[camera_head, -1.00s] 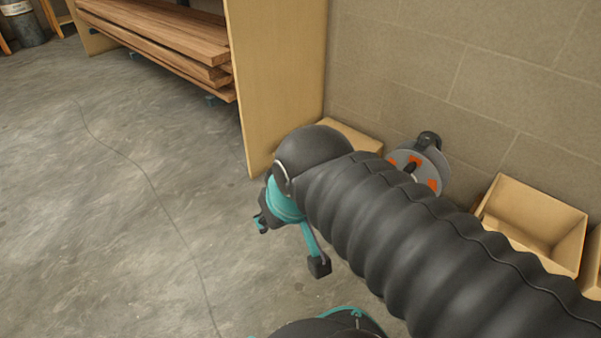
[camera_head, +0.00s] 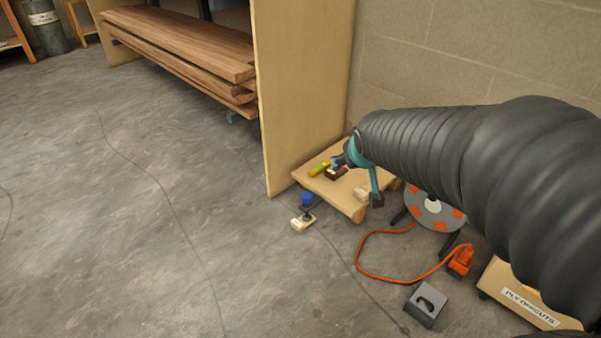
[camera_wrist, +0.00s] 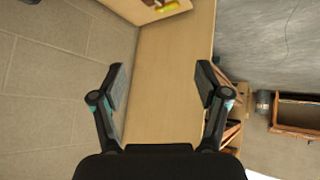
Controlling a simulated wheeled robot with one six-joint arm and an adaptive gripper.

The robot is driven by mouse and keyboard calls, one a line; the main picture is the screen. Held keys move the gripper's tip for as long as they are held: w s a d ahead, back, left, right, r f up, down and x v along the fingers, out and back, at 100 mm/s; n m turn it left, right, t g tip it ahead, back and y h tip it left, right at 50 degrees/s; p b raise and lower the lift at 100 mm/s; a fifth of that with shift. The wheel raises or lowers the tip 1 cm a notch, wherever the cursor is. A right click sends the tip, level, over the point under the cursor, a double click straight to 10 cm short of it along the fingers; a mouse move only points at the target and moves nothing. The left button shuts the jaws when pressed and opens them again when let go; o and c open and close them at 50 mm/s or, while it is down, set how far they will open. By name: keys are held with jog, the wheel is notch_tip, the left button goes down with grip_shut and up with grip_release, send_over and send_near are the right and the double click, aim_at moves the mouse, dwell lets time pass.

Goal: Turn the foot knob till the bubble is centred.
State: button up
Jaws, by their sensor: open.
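A blue knob (camera_head: 307,198) stands on a threaded foot with a pale block (camera_head: 303,221) on the floor, by the front left corner of a low wooden board (camera_head: 346,203). A yellow-green level (camera_head: 319,168) lies on the board; its bubble is too small to see. Part of the board (camera_wrist: 128,8) shows at the top edge there.
A tall panel (camera_head: 300,90) of the timber rack stands behind the board. A cable reel (camera_head: 432,212), an orange cord (camera_head: 366,272), a grey block (camera_head: 425,306) and an offcuts box (camera_head: 530,307) lie right.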

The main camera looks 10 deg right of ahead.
aim_at(311, 201)
jog(key=w+d+f+n+t+y, duration=0.1)
jog(key=w+d+f+n+t, duration=0.1)
jog(key=w+f, duration=0.8)
jog(key=w+d+f+n+t+y, duration=0.1)
jog(key=w+d+f+t+y, duration=0.1)
jog(key=w+f, duration=0.85)
jog(key=s+a+f+n+t+y+p, duration=0.1)
jog(key=a+f+t+y, duration=0.15)
jog(key=f, duration=0.85)
jog(key=s+a+f+t+y+p, duration=0.1)
jog(key=f+y, duration=0.3)
jog(key=f, duration=0.7)
jog(key=shift+h, duration=0.25)
jog(key=b+x, duration=0.2)
jog(key=x, duration=1.1)
jog(key=shift+w+r, duration=0.15)
jog(key=shift+w, duration=0.3)
jog(key=c, duration=1.2)
